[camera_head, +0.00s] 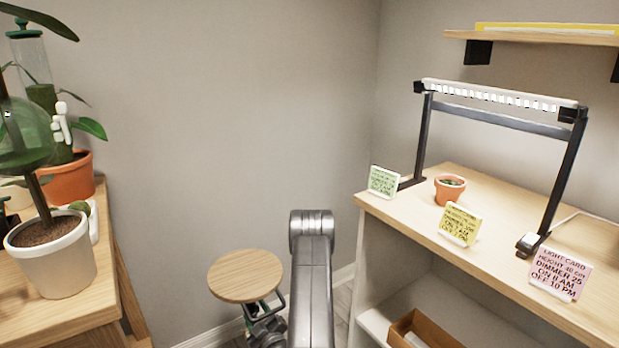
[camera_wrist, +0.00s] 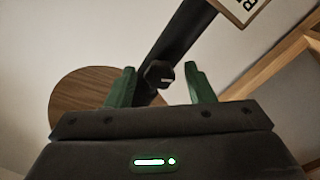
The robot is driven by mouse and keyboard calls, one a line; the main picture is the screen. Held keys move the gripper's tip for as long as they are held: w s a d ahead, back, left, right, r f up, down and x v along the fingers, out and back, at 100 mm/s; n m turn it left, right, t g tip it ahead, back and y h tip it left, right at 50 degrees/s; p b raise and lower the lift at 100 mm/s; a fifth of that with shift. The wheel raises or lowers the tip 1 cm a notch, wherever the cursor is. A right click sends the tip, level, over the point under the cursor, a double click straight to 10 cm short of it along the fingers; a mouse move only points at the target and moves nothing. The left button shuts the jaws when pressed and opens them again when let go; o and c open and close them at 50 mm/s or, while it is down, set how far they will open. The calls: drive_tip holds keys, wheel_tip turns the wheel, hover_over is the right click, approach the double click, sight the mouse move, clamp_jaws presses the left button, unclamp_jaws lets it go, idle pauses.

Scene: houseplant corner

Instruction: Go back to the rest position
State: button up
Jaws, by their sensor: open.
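My gripper (camera_wrist: 160,84) is open in the wrist view, its two green fingers spread apart. A dark bar with a round knob (camera_wrist: 158,74) shows between and beyond the fingers; I cannot tell how far off it is. No held object shows. A round wooden top (camera_wrist: 78,97) also shows at the left of the wrist view.
At right, a wooden shelf unit (camera_head: 480,192) holds a lamp (camera_head: 497,95), a small terracotta pot (camera_head: 449,190) and green, yellow and pink cards. At left, a wooden table (camera_head: 92,290) bears a white pot (camera_head: 58,262) and other plants. Bare wall lies between them.

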drive_tip(key=shift+s, duration=0.1)
drive_tip(key=p+v, duration=0.2)
drive_tip(key=v, duration=1.2)
drive_tip(key=b+x, duration=0.2)
drive_tip(key=x, duration=1.2)
drive_tip(key=shift+a, duration=0.1)
drive_tip(key=n, duration=1)
drive_tip(key=shift+n+y, duration=0.4)
drive_tip(key=n, duration=0.6)
drive_tip(key=shift+d+g, duration=0.2)
drive_tip(key=shift+g, duration=0.1)
drive_tip(key=n+p, duration=0.1)
drive_tip(key=n, duration=0.4)
drive_tip(key=shift+y, duration=0.4)
